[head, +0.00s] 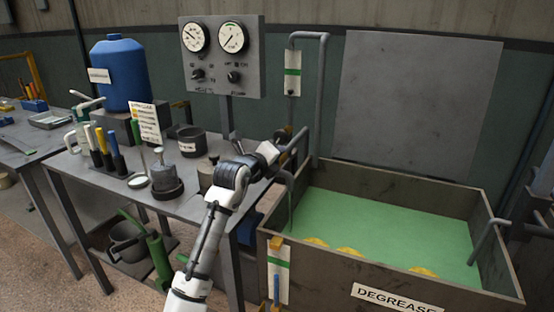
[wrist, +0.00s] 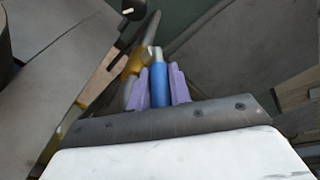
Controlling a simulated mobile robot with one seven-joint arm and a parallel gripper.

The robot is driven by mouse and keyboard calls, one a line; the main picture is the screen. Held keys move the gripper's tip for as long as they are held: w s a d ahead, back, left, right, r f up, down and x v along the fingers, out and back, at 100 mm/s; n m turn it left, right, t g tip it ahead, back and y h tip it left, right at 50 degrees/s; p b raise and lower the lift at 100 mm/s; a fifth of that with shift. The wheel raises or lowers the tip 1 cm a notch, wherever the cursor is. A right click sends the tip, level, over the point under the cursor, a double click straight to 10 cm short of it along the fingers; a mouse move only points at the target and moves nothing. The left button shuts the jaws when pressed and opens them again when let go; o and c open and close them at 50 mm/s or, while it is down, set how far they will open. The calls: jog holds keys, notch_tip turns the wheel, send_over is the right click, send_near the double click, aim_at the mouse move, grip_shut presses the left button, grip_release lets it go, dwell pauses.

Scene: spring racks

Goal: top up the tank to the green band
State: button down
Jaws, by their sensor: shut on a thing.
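The tank (head: 395,183) is a dark open box labelled DEGREASER, at the right of the head view. Green liquid (head: 385,225) lies in it below the rim. A white level plate with a green band (head: 278,264) is on its front left corner; the exact level there is too small to read. My gripper (head: 272,152) is at the pipework by the tank's back left corner. In the wrist view my gripper (wrist: 160,82) has its purple fingers shut on a blue handle (wrist: 160,84) with a silver tip. A brass-coloured fitting (wrist: 133,64) sits just beyond it.
A bench (head: 85,172) at left holds a blue drum (head: 120,75), tools, a dark pot (head: 192,141) and other small items. A gauge panel (head: 222,82) stands behind my arm. A bent pipe (head: 323,85) rises beside another green-banded plate (head: 292,82).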

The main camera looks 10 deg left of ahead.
dwell(0.3)
jog(key=c, duration=1.3)
grip_release()
jog(key=shift+d, duration=0.15)
jog(key=shift+f, duration=0.1)
jog(key=shift+s+f, duration=0.1)
jog(key=shift+s, duration=0.05)
